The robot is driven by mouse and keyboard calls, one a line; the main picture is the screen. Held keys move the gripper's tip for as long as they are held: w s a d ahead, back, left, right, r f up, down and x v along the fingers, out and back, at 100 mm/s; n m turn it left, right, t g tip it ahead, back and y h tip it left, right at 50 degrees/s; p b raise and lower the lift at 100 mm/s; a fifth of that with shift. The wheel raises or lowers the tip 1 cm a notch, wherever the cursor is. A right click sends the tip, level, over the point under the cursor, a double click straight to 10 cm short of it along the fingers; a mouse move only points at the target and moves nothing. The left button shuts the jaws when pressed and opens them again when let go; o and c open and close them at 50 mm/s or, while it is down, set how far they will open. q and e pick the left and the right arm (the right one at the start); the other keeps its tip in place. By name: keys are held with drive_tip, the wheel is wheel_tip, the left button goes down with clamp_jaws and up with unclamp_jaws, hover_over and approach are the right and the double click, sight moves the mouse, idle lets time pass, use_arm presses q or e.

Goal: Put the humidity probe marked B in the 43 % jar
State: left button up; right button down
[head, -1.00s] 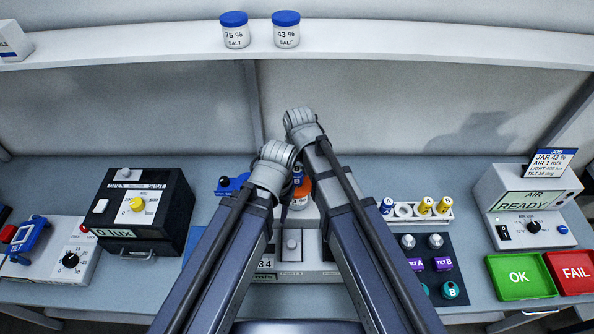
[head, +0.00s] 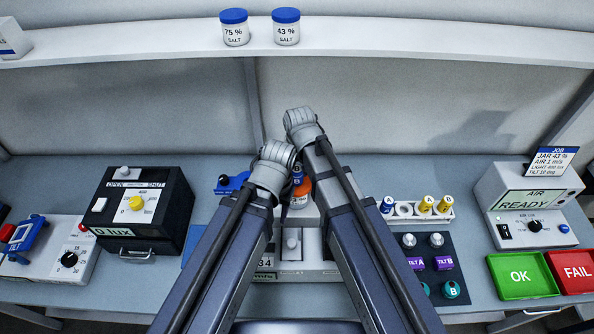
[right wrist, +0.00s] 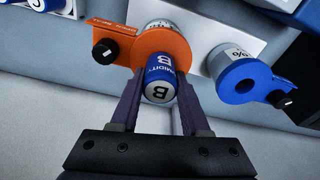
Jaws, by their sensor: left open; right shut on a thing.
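The blue probe marked B (right wrist: 160,82) is between the fingers of my right gripper (right wrist: 160,72), which is shut on it. Its marked end faces the wrist camera; its far end points at a jar with an orange top (right wrist: 158,45). I cannot tell how far the probe sits in it. In the head view, the probe (head: 297,179) shows just above the orange top (head: 302,188). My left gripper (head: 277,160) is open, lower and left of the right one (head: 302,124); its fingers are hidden. A blue-topped jar (right wrist: 236,62) stands beside the orange one, its "%" label partly readable.
A job card (head: 555,158) reads JAR 43 %. A rack (head: 405,211) holds other probes at right. A black box (head: 120,235) stands left. OK (head: 522,276) and FAIL (head: 575,270) trays are right.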

drive_tip(key=shift+f, duration=0.2)
drive_tip(key=shift+c, duration=0.3)
unclamp_jaws()
drive_tip(key=shift+r, duration=0.1)
idle(0.4)
wheel_tip(320, 180, up, 8)
drive_tip(key=p, duration=0.8)
idle(0.3)
